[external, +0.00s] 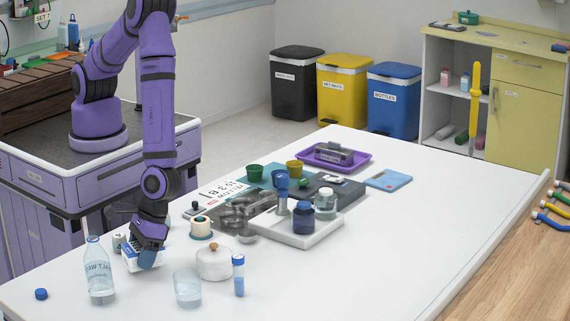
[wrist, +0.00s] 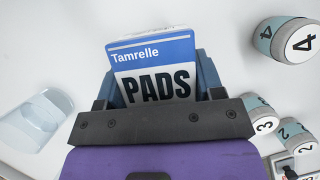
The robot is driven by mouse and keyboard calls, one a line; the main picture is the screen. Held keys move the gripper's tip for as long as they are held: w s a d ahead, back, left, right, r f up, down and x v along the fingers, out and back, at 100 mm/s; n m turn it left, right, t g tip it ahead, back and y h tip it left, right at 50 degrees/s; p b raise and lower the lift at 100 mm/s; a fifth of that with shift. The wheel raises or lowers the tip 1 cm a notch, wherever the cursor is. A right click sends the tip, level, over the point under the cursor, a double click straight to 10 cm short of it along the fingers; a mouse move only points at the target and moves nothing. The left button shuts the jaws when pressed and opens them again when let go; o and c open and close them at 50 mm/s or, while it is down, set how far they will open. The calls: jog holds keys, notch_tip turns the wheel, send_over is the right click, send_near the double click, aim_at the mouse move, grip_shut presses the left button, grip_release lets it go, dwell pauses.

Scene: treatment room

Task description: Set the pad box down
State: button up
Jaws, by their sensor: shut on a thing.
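The pad box (external: 131,259) is a small white and blue box. In the wrist view its label on the pad box (wrist: 155,70) reads "Tamrelle PADS". My gripper (external: 147,259) is shut on it, with one blue-grey finger on each side. It points down at the near left part of the white table (external: 330,270). The box is at or just above the table top; I cannot tell whether it touches. The lower part of the box is hidden by my gripper in the wrist view.
A clear bottle (external: 100,275) stands just left of the box. A glass (external: 187,290), a lidded white pot (external: 214,264) and a blue-capped tube (external: 239,278) stand to the right. Numbered cylinders (wrist: 290,40) stand close by. The table's right side is clear.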

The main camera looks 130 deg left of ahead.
jog(key=shift+f, duration=0.9)
jog(key=shift+f, duration=0.15)
jog(key=o, duration=0.9)
jog(key=shift+o, duration=0.2)
